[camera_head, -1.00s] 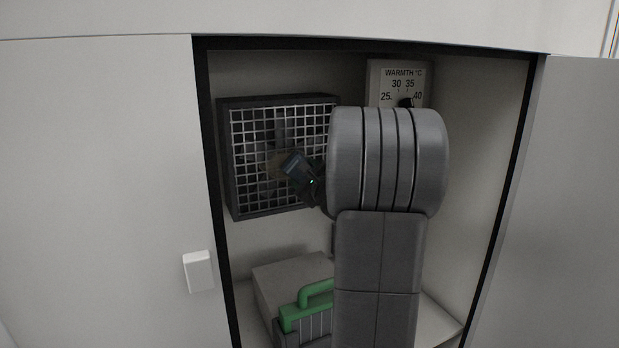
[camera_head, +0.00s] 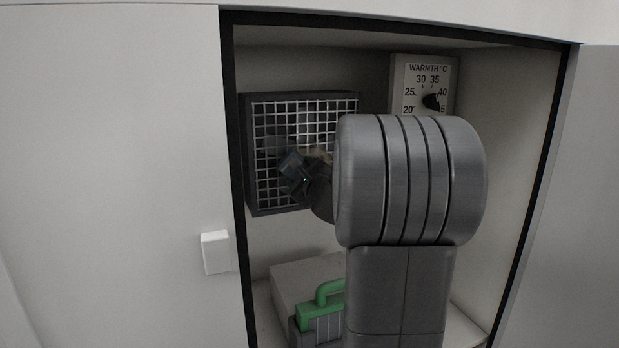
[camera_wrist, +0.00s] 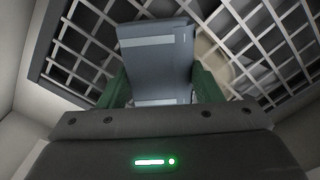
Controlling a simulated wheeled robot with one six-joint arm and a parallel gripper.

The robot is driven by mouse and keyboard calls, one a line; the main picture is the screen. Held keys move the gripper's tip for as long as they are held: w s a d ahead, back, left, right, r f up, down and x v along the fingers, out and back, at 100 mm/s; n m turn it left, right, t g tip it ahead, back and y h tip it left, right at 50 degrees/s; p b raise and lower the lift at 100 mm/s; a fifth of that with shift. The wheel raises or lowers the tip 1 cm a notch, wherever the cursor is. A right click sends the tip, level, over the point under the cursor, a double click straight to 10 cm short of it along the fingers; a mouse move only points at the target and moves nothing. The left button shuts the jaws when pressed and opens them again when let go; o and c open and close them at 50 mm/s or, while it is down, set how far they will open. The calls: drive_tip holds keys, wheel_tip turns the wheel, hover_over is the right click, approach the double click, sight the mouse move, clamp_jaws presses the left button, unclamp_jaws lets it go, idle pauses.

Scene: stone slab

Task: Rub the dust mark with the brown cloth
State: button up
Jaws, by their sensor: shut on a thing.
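My gripper (camera_wrist: 160,88) is shut on a flat blue-grey, cloth-like pad (camera_wrist: 160,55) with a paler band; no brown cloth shows. The pad (camera_head: 290,163) is in front of the fan grille (camera_head: 247,160) inside the cabinet. A tan smudge, likely the dust mark (camera_wrist: 211,52), shows at the grille just right of the pad in the wrist view. In the head view the smudge (camera_head: 319,155) is partly hidden by my gripper and arm. I cannot tell whether the pad touches the grille.
A warmth dial (camera_head: 425,85) is on the back wall, right of the grille. A grey box (camera_head: 290,283) and a green-handled thing (camera_head: 306,316) stand below, partly behind my arm. The cabinet's dark frame (camera_head: 238,230) bounds the opening.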

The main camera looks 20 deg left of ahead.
sight(284, 162)
drive_tip(key=shift+s+a+b, duration=0.5)
drive_tip(key=shift+s+a, duration=0.15)
drive_tip(key=shift+a, duration=0.2)
drive_tip(key=shift+s+a+b, duration=0.5)
drive_tip(key=shift+s+a, duration=0.1)
drive_tip(key=shift+a, duration=0.25)
drive_tip(key=shift+r+p, duration=1.3)
drive_tip(key=shift+r, duration=0.35)
drive_tip(key=w+d, duration=0.9)
drive_tip(key=d, duration=0.3)
drive_tip(key=shift+f, duration=0.15)
drive_tip(key=shift+s+a+b, duration=0.35)
drive_tip(key=shift+s+a, duration=0.75)
drive_tip(key=shift+a, duration=0.25)
drive_tip(key=shift+s+a+b, duration=0.35)
drive_tip(key=shift+s+a, duration=0.8)
drive_tip(key=shift+a, duration=0.4)
drive_tip(key=shift+s+a+b, duration=0.4)
drive_tip(key=shift+s+a, duration=0.7)
drive_tip(key=shift+a, duration=0.5)
drive_tip(key=shift+s+a+b, duration=0.35)
drive_tip(key=shift+s+a, duration=0.8)
drive_tip(key=shift+a, duration=0.4)
